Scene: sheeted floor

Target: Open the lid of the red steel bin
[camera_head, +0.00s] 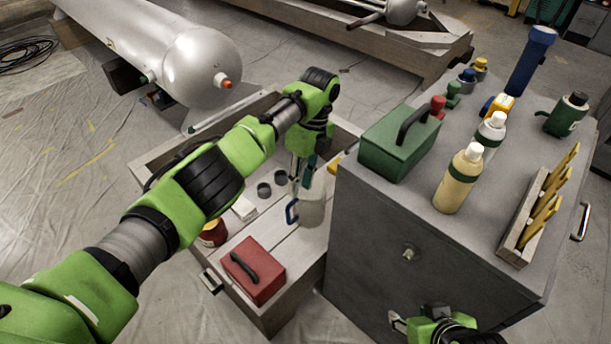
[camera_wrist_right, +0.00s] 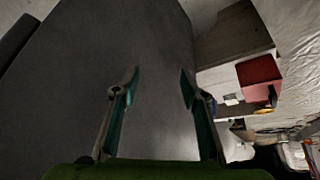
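The red steel bin (camera_head: 254,268) is a small red box with a dark handle on its closed lid. It stands at the near end of a low wooden crate and also shows at the right of the right wrist view (camera_wrist_right: 258,72). My left gripper (camera_head: 302,180) points down over the crate, behind the red bin and close above a pale jug (camera_head: 313,208) with a blue handle. I cannot tell whether it is open or touches the jug. My right gripper (camera_wrist_right: 158,88) is open and empty, facing the cabinet's grey side; its arm shows low in the head view.
The grey cabinet (camera_head: 375,245) stands right of the crate. On top are a green box (camera_head: 398,145), bottles and a wooden holder (camera_head: 515,235). Small cups (camera_head: 265,190) and a red can (camera_head: 212,234) are in the crate. A metal tank (camera_head: 190,60) lies behind.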

